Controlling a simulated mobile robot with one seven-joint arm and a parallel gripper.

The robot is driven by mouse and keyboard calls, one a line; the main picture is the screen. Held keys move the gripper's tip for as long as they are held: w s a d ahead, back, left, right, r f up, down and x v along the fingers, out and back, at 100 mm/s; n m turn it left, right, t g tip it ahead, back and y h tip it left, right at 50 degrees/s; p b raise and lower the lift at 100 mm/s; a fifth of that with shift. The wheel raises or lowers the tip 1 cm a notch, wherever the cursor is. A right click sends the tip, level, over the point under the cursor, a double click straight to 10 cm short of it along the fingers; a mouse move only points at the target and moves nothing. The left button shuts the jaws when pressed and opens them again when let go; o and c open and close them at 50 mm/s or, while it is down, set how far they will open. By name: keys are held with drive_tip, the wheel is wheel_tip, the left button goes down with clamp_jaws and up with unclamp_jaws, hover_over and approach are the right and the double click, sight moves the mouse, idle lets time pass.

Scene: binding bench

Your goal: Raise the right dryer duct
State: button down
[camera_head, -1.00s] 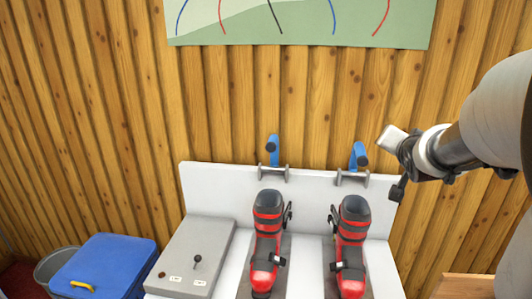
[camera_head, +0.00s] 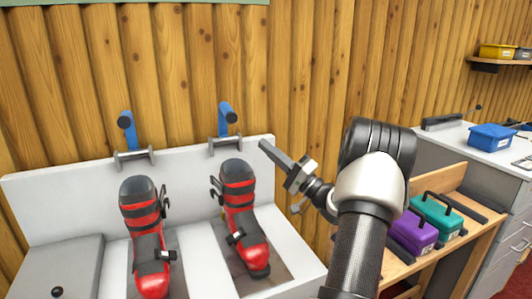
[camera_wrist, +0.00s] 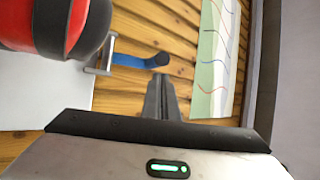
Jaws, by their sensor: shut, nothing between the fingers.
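The right dryer duct (camera_head: 227,114) is a short blue tube with a dark round end. It stands up from a metal bracket (camera_head: 225,146) on the white back panel (camera_head: 70,179), behind the right red-and-black boot (camera_head: 240,215).
The left duct (camera_head: 126,130) stands behind the left boot (camera_head: 145,235). A wooden bench with a purple box (camera_head: 412,233) and a green box (camera_head: 437,215) is at right. A blue bin (camera_head: 491,137) sits on a counter beyond. Log wall stands behind.

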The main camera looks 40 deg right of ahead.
sight(234, 119)
drive_tip(key=b+x, duration=0.1)
drive_tip(key=x, duration=0.9)
drive_tip(key=shift+w+r, duration=0.2)
drive_tip(key=shift+w, duration=0.05)
drive_tip(key=shift+a, duration=0.1)
drive_tip(key=w+r+m+g+p, duration=0.1)
drive_tip(key=p, duration=0.3)
drive_tip(key=w+r+m+h+p, duration=0.1)
drive_tip(key=p, duration=0.3)
drive_tip(key=shift+d+r+g+h, duration=0.3)
drive_tip(key=shift+r+g, duration=0.1)
drive_tip(key=shift+f, duration=0.15)
drive_tip(key=shift+f, duration=0.1)
